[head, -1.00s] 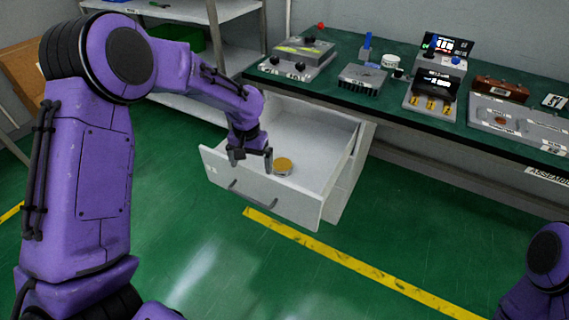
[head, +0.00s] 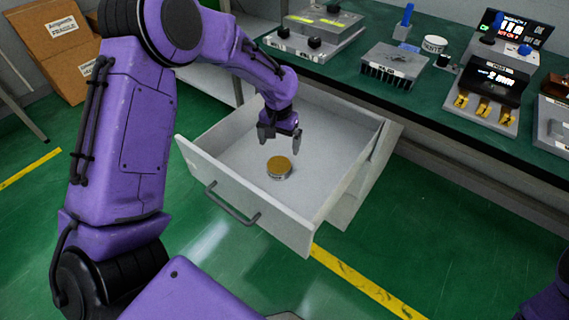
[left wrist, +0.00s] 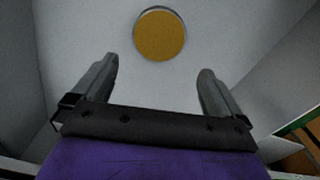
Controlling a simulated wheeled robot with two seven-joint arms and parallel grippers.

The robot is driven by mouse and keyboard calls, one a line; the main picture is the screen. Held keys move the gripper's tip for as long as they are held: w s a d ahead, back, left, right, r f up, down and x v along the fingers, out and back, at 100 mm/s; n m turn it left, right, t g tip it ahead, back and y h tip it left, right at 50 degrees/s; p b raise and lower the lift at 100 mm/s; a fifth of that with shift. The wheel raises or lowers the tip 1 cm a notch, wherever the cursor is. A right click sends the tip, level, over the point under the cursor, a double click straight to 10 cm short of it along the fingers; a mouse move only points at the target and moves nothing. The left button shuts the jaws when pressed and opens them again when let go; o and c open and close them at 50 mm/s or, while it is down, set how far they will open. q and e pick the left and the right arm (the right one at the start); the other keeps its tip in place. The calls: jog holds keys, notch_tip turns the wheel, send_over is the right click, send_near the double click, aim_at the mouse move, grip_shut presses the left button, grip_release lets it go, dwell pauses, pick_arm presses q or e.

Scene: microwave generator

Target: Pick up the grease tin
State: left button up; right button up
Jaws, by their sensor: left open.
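The grease tin (head: 279,168) is a short round tin with a gold-brown top and a pale side. It lies flat on the floor of the open drawer (head: 323,178), near the front panel. My left gripper (head: 281,146) is open and empty, with its fingers pointing down above the tin and apart from it. In the left wrist view the tin (left wrist: 160,33) shows whole, beyond the fingertips and roughly centred between the fingers of the left gripper (left wrist: 154,72). My right gripper is out of view; only a bit of my right arm shows at the lower right.
The drawer's front panel with its handle (head: 232,206) and its side walls stand around the tin. The green workbench (head: 352,62) behind holds several devices and a white cup (head: 434,45). Cardboard boxes (head: 64,43) stand at the far left.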

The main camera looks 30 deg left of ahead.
aim_at(279, 164)
pick_arm(q)
jog(key=f, duration=0.2)
jog(key=s+f, duration=0.1)
jog(key=f, duration=0.5)
jog(key=shift+s+d+b, duration=0.15)
jog(key=shift+d+b, duration=0.15)
jog(key=shift+b, duration=0.05)
jog(key=shift+f, duration=0.3)
jog(key=shift+r, duration=0.1)
jog(key=c, duration=1.1)
